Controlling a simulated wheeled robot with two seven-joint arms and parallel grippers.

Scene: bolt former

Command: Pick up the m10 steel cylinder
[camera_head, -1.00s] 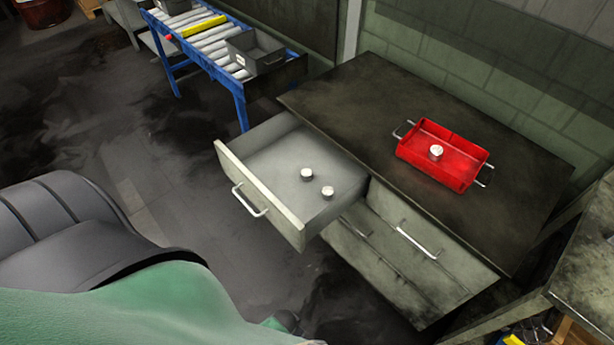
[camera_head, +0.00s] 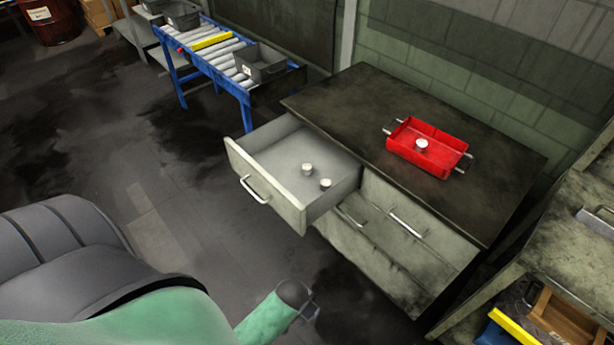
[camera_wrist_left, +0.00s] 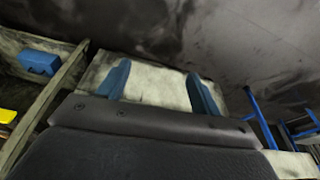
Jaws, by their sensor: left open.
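Three small steel cylinders are in the head view. Two stand in the open drawer (camera_head: 258,181): one farther back (camera_head: 307,168) and one nearer (camera_head: 325,184). A third (camera_head: 421,144) stands in the red tray (camera_head: 450,165) on the cabinet top. I cannot tell which is the m10 one. In the left wrist view my left gripper (camera_wrist_left: 160,88) has its two blue fingers apart, with nothing between them but a pale panel behind. A green arm link of mine with a dark end shows at the bottom of the head view, short of the drawer. My right gripper is not seen.
The dark cabinet top (camera_head: 340,100) is clear around the tray. Shut drawers with bar handles (camera_head: 407,224) are below. A blue roller conveyor (camera_head: 245,97) with grey bins stands behind left. A worn bench (camera_head: 570,230) is at the right. The floor before the drawer is open.

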